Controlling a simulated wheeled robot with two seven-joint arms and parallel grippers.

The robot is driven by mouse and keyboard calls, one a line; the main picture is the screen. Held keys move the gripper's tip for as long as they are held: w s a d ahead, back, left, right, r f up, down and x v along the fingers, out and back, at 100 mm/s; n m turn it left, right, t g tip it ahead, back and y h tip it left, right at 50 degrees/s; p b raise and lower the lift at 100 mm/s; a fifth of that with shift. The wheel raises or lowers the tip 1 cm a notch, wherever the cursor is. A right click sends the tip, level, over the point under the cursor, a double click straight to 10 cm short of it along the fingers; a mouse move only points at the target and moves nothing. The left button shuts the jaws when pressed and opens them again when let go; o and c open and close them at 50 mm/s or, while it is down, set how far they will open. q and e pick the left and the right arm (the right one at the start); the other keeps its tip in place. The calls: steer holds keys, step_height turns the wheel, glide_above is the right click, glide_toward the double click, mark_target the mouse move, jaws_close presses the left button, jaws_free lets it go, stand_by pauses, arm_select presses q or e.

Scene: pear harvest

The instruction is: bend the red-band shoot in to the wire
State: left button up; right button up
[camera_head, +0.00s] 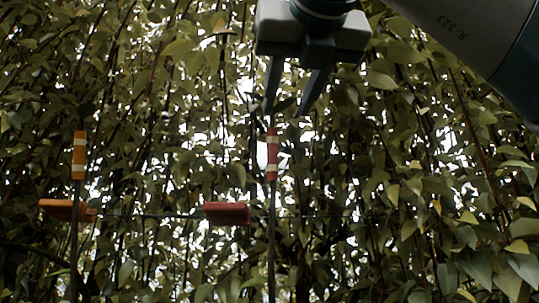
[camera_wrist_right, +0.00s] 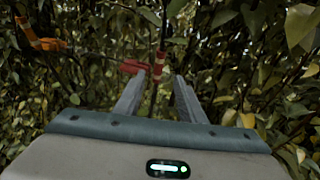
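The red-band shoot (camera_head: 272,165) stands upright, a dark stem with a red band and pale ring. It also shows in the right wrist view (camera_wrist_right: 158,70), in line with the gap between the fingertips. A red clip (camera_head: 228,213) sits on the thin wire (camera_head: 150,216), left of the shoot and apart from it; the wrist view shows this clip too (camera_wrist_right: 133,67). My right gripper (camera_head: 288,110) is open and empty, fingers pointing down just above the band. I cannot tell whether the stem is between the fingers. My left gripper is not in view.
An orange-band shoot (camera_head: 79,160) stands at the left, with an orange clip (camera_head: 60,209) close to it on the wire. Dense leaves and thin branches fill the background and hang close around the right gripper.

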mark_target(269, 155)
steer(key=w+a+p, duration=0.1)
steer(key=w+p, duration=0.1)
steer(key=w, duration=0.3)
steer(key=w+a+p, duration=0.1)
steer(key=w+p, duration=0.2)
steer(key=w, duration=0.2)
steer(key=w+a+p, duration=0.1)
steer(key=w+p, duration=0.2)
steer(key=w, duration=0.3)
steer(key=shift+r, duration=0.1)
steer(key=shift+w+a+p, duration=0.15)
steer(key=shift+w+p, duration=0.3)
steer(key=shift+w, duration=0.2)
jaws_close()
